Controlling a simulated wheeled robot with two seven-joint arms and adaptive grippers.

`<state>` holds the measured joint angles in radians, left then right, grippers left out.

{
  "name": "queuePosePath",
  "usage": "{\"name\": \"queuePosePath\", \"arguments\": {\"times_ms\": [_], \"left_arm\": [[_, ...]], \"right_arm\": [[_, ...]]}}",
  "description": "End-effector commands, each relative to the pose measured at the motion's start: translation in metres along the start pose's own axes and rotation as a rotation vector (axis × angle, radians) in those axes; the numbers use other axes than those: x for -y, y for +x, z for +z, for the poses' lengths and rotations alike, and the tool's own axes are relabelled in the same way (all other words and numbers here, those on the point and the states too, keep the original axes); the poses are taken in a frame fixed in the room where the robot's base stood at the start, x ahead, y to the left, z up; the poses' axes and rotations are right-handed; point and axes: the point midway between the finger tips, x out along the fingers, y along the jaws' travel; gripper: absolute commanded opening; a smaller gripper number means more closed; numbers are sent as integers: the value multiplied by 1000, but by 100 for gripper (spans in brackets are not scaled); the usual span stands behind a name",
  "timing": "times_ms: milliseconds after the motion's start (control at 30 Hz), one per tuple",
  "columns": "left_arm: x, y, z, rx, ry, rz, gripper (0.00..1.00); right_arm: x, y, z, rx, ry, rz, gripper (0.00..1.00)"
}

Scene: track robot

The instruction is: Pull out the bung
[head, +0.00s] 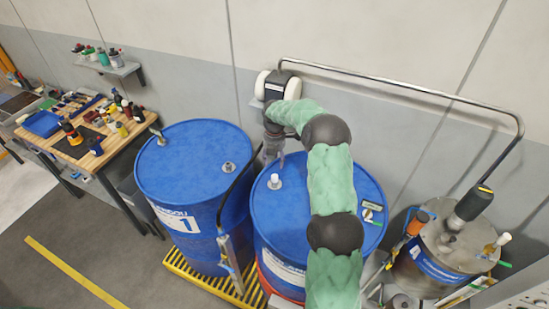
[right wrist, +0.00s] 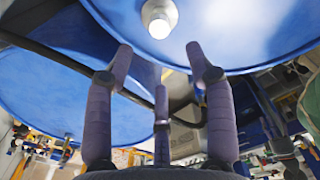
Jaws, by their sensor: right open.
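The white bung (head: 274,181) stands up from the top of the right blue drum (head: 290,222), near its left rim. In the right wrist view the bung (right wrist: 159,17) shows at the top edge, beyond the fingertips. My right gripper (head: 272,152) hangs at the back left of that drum, behind the bung in the head view. Its fingers (right wrist: 160,62) are spread open and empty, apart from the bung. My green-sleeved arm hides part of the drum lid. My left gripper is not in view.
A second blue drum (head: 190,165) stands close at the left on a yellow grating (head: 190,275). A black hose (head: 232,190) runs between the drums. A metal vessel (head: 440,255) stands at the right under a bent pipe (head: 420,92). A cluttered workbench (head: 118,150) is at the left.

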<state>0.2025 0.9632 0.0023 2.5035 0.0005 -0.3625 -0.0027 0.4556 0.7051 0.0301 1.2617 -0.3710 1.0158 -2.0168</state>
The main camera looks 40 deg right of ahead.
Motion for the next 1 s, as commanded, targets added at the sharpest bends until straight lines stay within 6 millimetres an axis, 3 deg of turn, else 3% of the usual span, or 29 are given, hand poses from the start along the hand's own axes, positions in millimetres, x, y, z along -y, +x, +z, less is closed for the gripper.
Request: {"name": "queuePosePath", "arguments": {"times_ms": [600, 1000], "left_arm": [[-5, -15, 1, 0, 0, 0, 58], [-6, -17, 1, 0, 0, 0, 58]], "right_arm": [[1, 91, 0, -2, 2, -3, 55], [0, 106, 0, -1, 2, -1, 55]]}}
